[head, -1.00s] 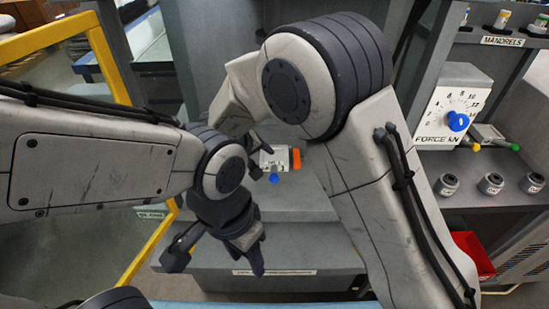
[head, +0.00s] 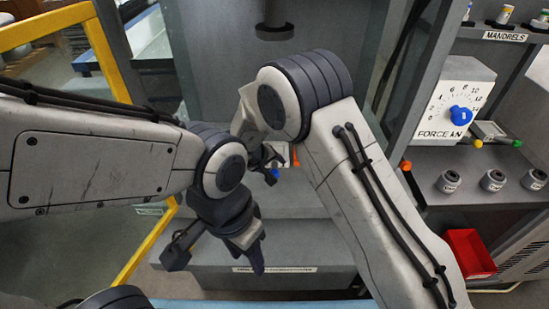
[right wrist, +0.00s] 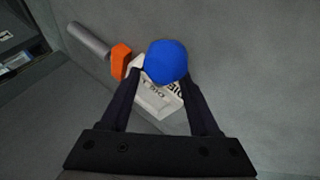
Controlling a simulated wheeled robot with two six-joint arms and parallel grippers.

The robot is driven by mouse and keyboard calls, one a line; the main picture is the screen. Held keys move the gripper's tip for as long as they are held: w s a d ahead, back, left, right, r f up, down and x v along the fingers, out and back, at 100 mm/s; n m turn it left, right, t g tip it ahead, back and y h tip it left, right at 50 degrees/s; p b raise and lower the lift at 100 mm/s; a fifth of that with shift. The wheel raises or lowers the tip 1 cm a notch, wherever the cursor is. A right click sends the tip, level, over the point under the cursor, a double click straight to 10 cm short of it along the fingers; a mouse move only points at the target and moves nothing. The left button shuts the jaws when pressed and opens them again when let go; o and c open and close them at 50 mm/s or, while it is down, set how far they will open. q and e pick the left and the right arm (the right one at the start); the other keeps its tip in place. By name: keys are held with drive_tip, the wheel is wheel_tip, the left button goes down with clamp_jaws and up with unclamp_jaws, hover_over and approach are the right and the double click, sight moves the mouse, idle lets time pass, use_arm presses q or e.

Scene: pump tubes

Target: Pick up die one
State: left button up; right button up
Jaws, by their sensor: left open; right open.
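A white block with "DIE" lettering (right wrist: 156,101) lies on a grey surface in the right wrist view. A blue ball-shaped knob (right wrist: 166,61) is at its upper end. The block lies between the open fingers of my right gripper (right wrist: 166,90); I cannot tell whether they touch it. In the head view, the white block (head: 280,151) and blue knob (head: 274,173) are partly hidden by my right gripper (head: 265,160). My left gripper (head: 217,257) is open and empty, lower and to the left, over the grey step.
An orange piece (right wrist: 121,61) and a grey cylinder (right wrist: 89,40) lie just beside the block. At right are a force dial (head: 455,100), several grey rings (head: 492,181) on a shelf and a red bin (head: 468,254). A dark cylinder (head: 274,30) hangs above. A yellow rail (head: 150,250) stands left.

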drive_tip(key=shift+c, duration=0.4)
clamp_jaws()
idle(0.9)
drive_tip(key=shift+r, duration=0.2)
